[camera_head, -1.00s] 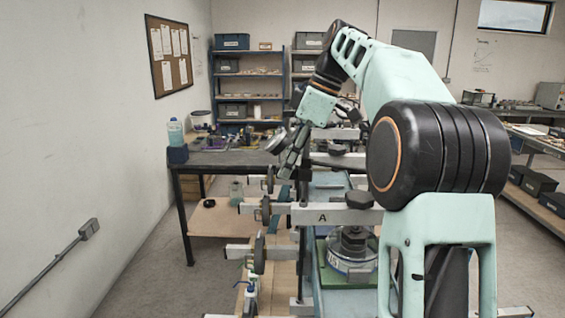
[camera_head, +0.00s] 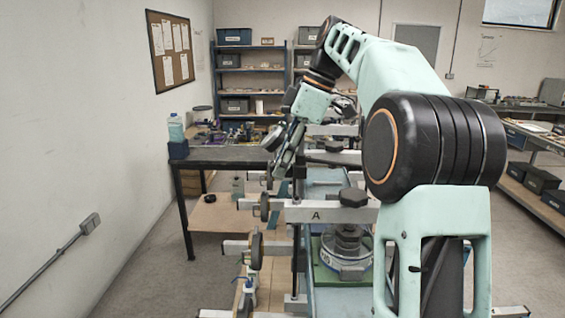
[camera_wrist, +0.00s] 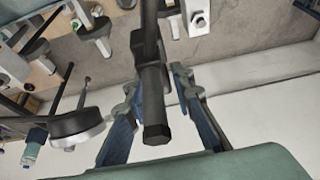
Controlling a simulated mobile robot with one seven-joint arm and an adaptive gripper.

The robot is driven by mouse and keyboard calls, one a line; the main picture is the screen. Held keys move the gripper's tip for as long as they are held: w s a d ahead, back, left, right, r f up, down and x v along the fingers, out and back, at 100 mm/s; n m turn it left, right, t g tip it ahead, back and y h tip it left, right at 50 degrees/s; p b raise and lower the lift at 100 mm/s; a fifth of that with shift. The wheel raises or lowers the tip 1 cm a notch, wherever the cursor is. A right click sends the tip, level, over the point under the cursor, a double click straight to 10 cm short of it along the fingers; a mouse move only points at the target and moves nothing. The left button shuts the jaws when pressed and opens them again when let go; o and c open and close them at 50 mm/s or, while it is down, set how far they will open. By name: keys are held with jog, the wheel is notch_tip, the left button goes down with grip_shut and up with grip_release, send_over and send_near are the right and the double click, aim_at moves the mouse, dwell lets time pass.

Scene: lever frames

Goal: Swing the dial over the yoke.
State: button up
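My gripper (camera_head: 284,166) reaches down over the row of lever frames. In the wrist view my gripper (camera_wrist: 160,76) has its two fingers apart. A dark bar with a hexagonal end (camera_wrist: 155,132) runs between them, with a gap showing on its right side; contact on the left is unclear. A round dark dial with a pale rim (camera_wrist: 78,125) is left of the fingers, and it seems to be the tilted disc (camera_head: 274,138) beside my gripper in the head view. I cannot tell which part is the yoke.
Pale beams, one marked A (camera_head: 316,215), cross the stand nearer to me, with upright dark discs (camera_head: 257,250) at their left ends and a black knob (camera_head: 353,197). A workbench (camera_head: 215,158) with clutter stands behind. The floor at left is clear.

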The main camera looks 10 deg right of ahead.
jog(key=shift+o, duration=1.1)
jog(key=shift+r, duration=0.1)
jog(key=shift+v, duration=3.65)
